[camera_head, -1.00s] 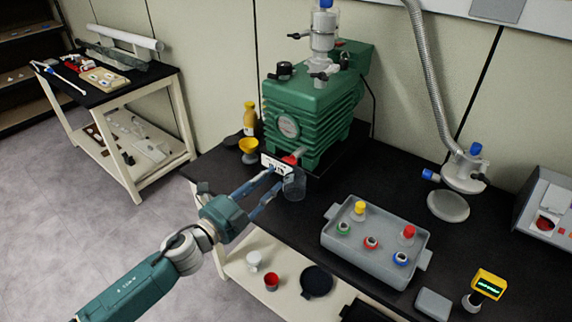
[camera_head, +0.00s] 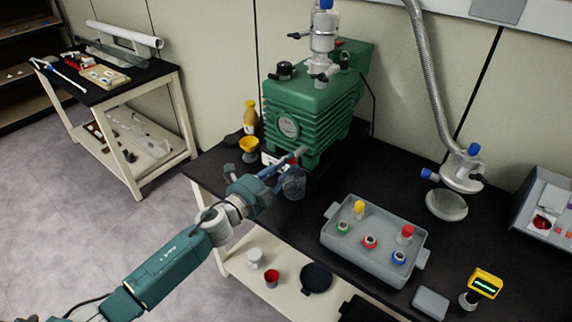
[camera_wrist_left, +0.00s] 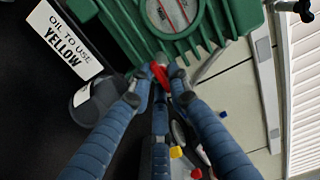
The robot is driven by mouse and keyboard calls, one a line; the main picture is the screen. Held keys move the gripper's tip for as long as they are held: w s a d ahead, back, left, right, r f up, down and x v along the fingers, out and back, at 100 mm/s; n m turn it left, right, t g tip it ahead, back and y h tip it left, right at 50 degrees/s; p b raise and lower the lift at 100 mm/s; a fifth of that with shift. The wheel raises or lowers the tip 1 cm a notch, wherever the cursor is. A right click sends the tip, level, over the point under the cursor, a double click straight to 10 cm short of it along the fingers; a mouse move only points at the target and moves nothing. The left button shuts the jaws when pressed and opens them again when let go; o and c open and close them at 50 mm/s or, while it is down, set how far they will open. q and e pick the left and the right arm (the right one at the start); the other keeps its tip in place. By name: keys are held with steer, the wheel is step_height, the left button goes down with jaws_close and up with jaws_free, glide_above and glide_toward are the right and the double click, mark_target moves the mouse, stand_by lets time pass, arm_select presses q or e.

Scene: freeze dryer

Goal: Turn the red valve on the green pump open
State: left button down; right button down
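The green pump (camera_head: 310,105) stands on the black bench top, with a round gauge on its front. The red valve (camera_wrist_left: 161,75) is low on the pump, below the gauge in the left wrist view. In the head view only a small red part (camera_head: 291,159) shows beside my fingers. My left gripper (camera_head: 287,163) reaches in from the left. In the left wrist view its blue fingers (camera_wrist_left: 160,80) converge around the red valve, tips close on both sides, seemingly shut on it. The fingers hide part of the valve. My right gripper is not in view.
A yellow funnel (camera_head: 249,143) and yellow bottle (camera_head: 250,116) are left of the pump. A grey tray (camera_head: 352,243) with coloured-capped items lies to the right.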

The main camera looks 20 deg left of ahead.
arm_select(q)
steer(key=shift+f+n, duration=0.15)
steer(key=shift+n, duration=0.15)
steer(key=n+p, duration=0.2)
steer(key=n, duration=0.3)
steer(key=shift+s+d+p, duration=0.1)
steer(key=shift+p, duration=0.25)
steer(key=shift+s+d+f+n+p, duration=0.1)
steer(key=shift+n+p, duration=0.85)
steer(key=shift+n, duration=2.1)
steer(key=shift+f+n+p, duration=0.1)
steer(key=shift+n+p, duration=0.85)
steer(key=shift+n, duration=2.1)
steer(key=c, duration=1.8)
jaws_free()
steer(key=shift+o, duration=0.2)
steer(key=shift+r, duration=0.25)
